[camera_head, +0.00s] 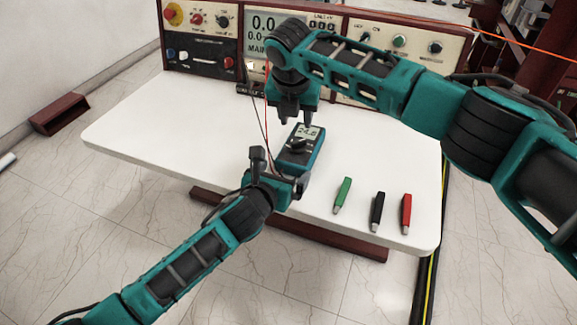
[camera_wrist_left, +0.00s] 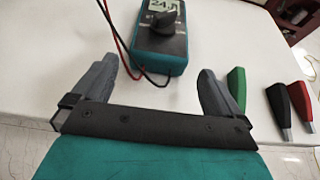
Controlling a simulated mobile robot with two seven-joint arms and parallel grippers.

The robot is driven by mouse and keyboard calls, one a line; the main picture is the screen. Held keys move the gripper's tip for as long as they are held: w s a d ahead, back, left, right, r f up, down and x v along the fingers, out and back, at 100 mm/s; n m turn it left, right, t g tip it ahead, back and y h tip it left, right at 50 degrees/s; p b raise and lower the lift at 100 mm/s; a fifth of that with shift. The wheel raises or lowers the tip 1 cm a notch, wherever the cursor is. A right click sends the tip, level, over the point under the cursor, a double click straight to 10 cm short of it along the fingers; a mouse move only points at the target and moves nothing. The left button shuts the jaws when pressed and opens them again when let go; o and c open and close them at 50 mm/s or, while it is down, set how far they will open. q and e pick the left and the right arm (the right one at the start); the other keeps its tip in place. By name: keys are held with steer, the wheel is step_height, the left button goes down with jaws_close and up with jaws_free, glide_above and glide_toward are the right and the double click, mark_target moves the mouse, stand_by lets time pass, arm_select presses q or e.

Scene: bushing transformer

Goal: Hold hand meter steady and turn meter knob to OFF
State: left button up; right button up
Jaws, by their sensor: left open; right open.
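The hand meter (camera_head: 308,142) lies on the white table, teal with a dark face and a lit display. Its dark knob (camera_head: 298,145) sits below the display. The meter also shows in the left wrist view (camera_wrist_left: 172,52), with the knob (camera_wrist_left: 163,22) near the top edge. My left gripper (camera_head: 278,168) is open at the meter's near end; in the wrist view its fingers are apart, with the meter ahead between them and not gripped. My right gripper (camera_head: 294,115) is open, pointing down just above and behind the meter. The knob's exact setting is too small to read.
A green probe (camera_head: 343,194), a black probe (camera_head: 377,210) and a red probe (camera_head: 406,212) lie to the right on the table (camera_head: 135,125). Red and black leads run by the meter. A control panel (camera_head: 205,38) stands behind. The table's left side is clear.

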mark_target(290, 165)
arm_select(q)
steer(key=shift+x, duration=2.4)
steer(key=shift+c, duration=0.3)
